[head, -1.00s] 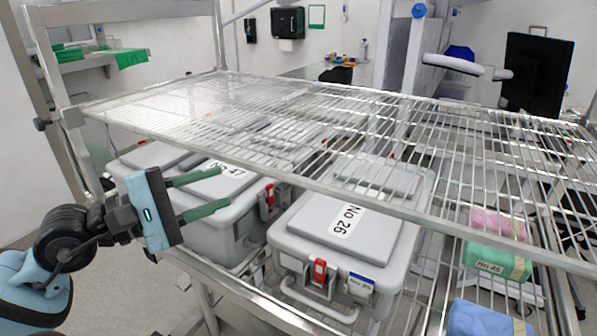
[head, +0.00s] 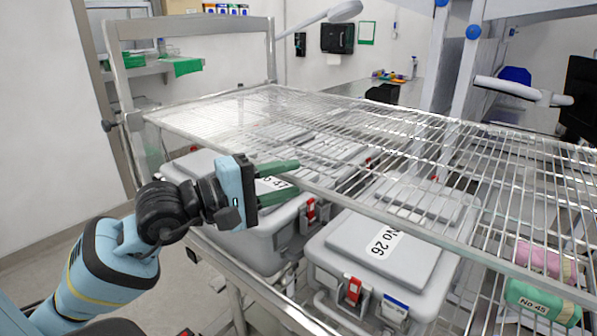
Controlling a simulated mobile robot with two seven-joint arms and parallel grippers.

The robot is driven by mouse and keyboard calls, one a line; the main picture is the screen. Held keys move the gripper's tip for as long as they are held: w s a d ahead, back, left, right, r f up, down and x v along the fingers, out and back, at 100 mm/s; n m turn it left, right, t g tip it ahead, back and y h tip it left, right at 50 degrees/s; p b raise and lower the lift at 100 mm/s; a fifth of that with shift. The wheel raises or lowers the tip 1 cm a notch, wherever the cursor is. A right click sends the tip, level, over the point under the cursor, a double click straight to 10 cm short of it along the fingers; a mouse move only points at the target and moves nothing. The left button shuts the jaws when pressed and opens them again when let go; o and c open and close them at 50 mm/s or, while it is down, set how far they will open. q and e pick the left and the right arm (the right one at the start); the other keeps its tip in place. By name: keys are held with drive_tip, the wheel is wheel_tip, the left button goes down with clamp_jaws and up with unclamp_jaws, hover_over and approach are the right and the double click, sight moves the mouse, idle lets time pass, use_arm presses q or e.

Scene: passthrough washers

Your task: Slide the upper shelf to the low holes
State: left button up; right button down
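The upper shelf (head: 400,160) is a wire grid with a metal rim. It spans the rack above the grey boxes, level with the frame's side post. My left gripper (head: 298,174) is at the shelf's front edge, on the left half. Its two green fingers are spread apart and point right, one near the height of the front rim and one lower. Nothing shows held between them, and I cannot tell whether they touch the rim. The holes in the posts are too small to make out. My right gripper is not in view.
The rack's left end frame (head: 190,30) rises above the shelf. Open floor lies at the left.

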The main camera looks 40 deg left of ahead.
use_arm(q)
drive_tip(key=shift+p+x, duration=0.35)
drive_tip(key=shift+x, duration=1.3)
clamp_jaws()
